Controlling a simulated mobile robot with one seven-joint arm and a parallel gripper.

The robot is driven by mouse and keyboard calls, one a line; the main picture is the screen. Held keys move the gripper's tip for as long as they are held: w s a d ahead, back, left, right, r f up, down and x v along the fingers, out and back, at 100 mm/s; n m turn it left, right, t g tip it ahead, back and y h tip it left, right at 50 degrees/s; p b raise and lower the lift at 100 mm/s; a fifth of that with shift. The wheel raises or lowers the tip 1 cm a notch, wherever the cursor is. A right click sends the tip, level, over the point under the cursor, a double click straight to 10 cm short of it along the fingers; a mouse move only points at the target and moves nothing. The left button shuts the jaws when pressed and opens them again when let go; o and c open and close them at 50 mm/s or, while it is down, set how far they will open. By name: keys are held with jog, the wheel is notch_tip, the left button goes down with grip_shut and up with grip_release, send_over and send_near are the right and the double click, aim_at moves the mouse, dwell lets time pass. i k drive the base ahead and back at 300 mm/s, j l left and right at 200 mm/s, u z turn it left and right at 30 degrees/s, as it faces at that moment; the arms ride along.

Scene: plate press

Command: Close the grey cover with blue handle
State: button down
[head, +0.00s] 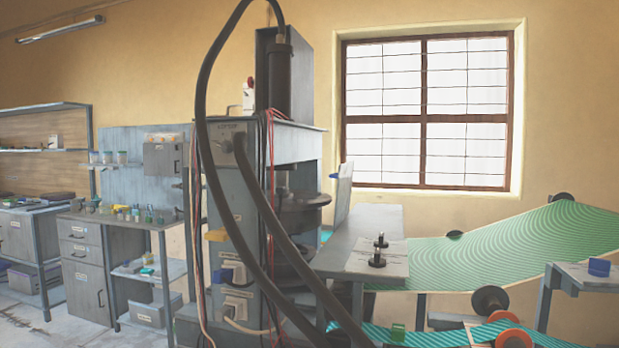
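A light grey panel (344,192), which looks like the grey cover, stands upright on the grey table (378,222) beside the press. A small blue piece (333,176), likely its blue handle, sticks out from its left side. The panel is seen nearly edge-on, and its lower edge and hinge are hard to make out. The plate press (265,165) stands just to its left, with dark round platens (300,215) inside. My gripper is not in view.
A thick black hose (203,100) and red cables cross the front of the press. A flat plate with black knobs (378,250) lies on the table. A green belt (500,245) runs right, past another plate with a blue block (599,267). Cabinets (85,265) stand left.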

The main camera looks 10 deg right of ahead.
aim_at(344, 177)
jog(key=i+l+u, duration=0.1)
jog(key=l+u, duration=0.15)
jog(key=l, duration=0.2)
jog(key=l+u, duration=0.25)
jog(key=l, duration=0.25)
jog(key=i+l+u, duration=0.1)
jog(key=l, duration=0.2)
jog(key=i+l+u, duration=0.1)
jog(key=l, duration=0.25)
jog(key=i+l, duration=0.15)
jog(key=l, duration=0.2)
jog(key=i+l+u, duration=0.15)
jog(key=l, duration=0.2)
jog(key=k, duration=0.05)
